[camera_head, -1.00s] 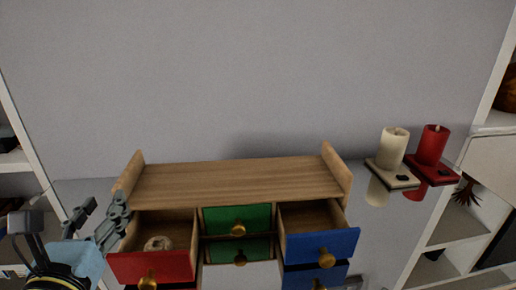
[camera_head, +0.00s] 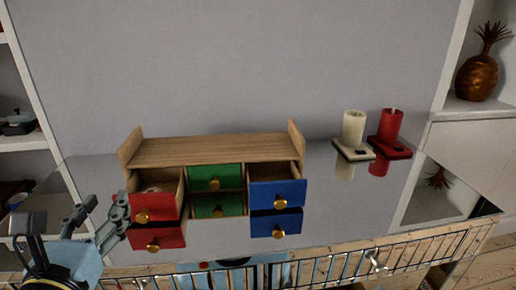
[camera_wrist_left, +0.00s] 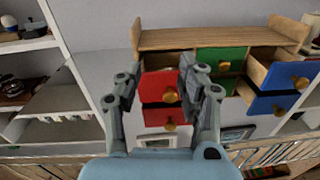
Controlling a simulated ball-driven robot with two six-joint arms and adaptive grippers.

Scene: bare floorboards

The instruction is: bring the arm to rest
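My left gripper (camera_head: 107,205) is at the left of the head view, open and empty, beside the red drawer (camera_head: 166,203) of a small wooden cabinet (camera_head: 210,152). In the left wrist view the gripper's two grey fingers (camera_wrist_left: 162,55) stand apart, with the red drawer (camera_wrist_left: 160,87) seen between them. The red drawer is pulled out, and a pale item in it is mostly hidden. The blue drawer (camera_head: 277,194) is also pulled out. The green drawer (camera_head: 215,176) in the middle looks shut. My right gripper is not in view.
The cabinet stands on a glossy table (camera_head: 335,215) that mirrors it. A cream candle (camera_head: 353,128) and a red candle (camera_head: 390,125) stand on small bases at the right. Shelves flank both sides, with a pineapple ornament (camera_head: 477,75) at right.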

